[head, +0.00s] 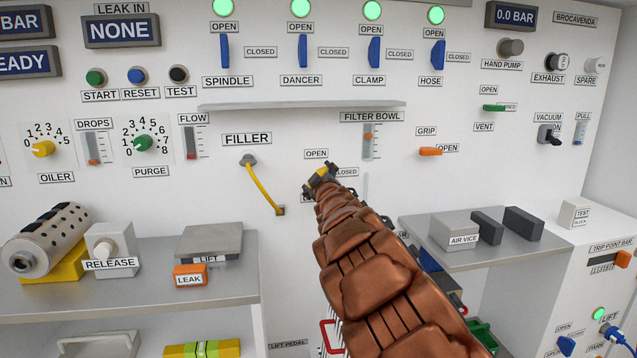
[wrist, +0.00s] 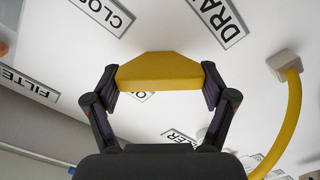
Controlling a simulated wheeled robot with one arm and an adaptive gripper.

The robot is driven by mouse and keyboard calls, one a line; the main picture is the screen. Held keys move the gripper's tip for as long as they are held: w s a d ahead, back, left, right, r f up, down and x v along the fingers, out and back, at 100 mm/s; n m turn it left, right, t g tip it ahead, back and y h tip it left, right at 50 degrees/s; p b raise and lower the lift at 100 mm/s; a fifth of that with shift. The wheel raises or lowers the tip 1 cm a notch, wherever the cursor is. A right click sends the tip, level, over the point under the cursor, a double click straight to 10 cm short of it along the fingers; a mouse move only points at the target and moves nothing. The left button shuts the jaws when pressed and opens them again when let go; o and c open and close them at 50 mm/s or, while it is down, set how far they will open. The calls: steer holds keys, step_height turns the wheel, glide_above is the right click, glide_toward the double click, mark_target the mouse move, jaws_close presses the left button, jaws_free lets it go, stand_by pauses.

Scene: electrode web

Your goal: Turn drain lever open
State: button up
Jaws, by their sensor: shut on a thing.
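The OPEN label (head: 316,154) is just above and the CLOSED label (head: 346,172) is to the right, partly covered. In the wrist view, the DRAIN label (wrist: 218,18) is partly cut off. My fingers hide much of the lever's pivot.
A yellow filler hose (head: 264,188) hangs to the left of my gripper and is near it in the wrist view (wrist: 290,115). A narrow ledge (head: 300,105) juts out above. Shelves stand at the lower left (head: 130,298) and right (head: 500,262).

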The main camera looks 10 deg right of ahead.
steer(key=n+b, duration=0.1)
steer(key=n, duration=0.3)
steer(key=shift+f+n+b, duration=0.15)
steer(key=shift+n+b, duration=0.15)
steer(key=shift+a+n+b, duration=0.15)
steer(key=shift+n+b, duration=0.4)
steer(key=shift+n, duration=1.45)
steer(key=o, duration=1)
steer(key=s, duration=1.2)
